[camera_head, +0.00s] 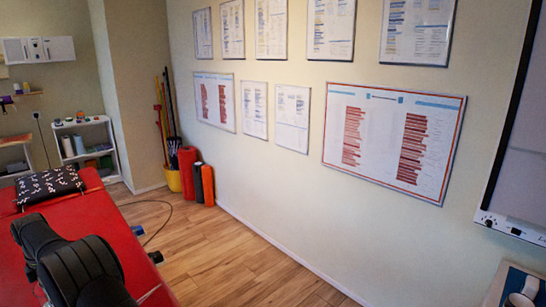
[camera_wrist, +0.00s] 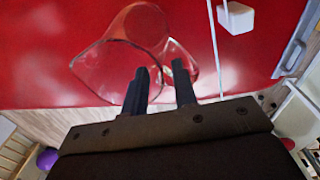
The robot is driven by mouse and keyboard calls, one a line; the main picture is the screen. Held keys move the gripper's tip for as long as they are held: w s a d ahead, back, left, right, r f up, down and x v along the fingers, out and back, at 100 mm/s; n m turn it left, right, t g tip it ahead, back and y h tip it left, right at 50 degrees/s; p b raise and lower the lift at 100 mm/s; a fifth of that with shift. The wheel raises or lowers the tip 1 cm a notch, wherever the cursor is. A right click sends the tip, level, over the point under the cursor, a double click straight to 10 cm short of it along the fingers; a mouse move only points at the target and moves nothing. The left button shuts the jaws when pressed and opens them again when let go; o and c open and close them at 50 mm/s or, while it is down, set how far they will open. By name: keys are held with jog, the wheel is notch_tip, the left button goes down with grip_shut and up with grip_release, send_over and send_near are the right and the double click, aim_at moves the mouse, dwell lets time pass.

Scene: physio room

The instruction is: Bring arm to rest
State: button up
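My gripper (camera_wrist: 161,68) shows in the wrist view with its two dark fingers apart. I see nothing clearly held between them. A clear, see-through vessel (camera_wrist: 92,66) is just beyond the fingertips, over the red surface (camera_wrist: 40,45). Its outline overlaps the fingers in the picture, and I cannot tell whether they touch it. In the camera_head view my gripper is not visible. Dark rounded parts at the lower left there look like my arm, above the red padded table (camera_head: 95,212).
A white block (camera_wrist: 236,17) and a thin pale cord (camera_wrist: 214,50) are near the vessel. A patterned black cushion (camera_head: 48,185) lies on the table's far end. Rolled mats (camera_head: 208,185) stand by the wall. A mug (camera_head: 520,298) is at lower right. The wooden floor (camera_head: 215,255) is mostly clear.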

notch_tip(320, 180, down, 3)
jog(key=shift+r, duration=0.2)
notch_tip(320, 180, up, 12)
jog(key=f, duration=0.1)
notch_tip(320, 180, down, 12)
jog(key=shift+r, duration=0.6)
notch_tip(320, 180, up, 4)
jog(key=shift+f, duration=0.2)
jog(key=w+d+r, duration=0.5)
jog(key=d+r, duration=0.6)
jog(key=r, duration=0.1)
jog(key=s+a+m, duration=0.2)
jog(key=s+m, duration=0.5)
jog(key=s, duration=0.9)
jog(key=shift+s, duration=0.15)
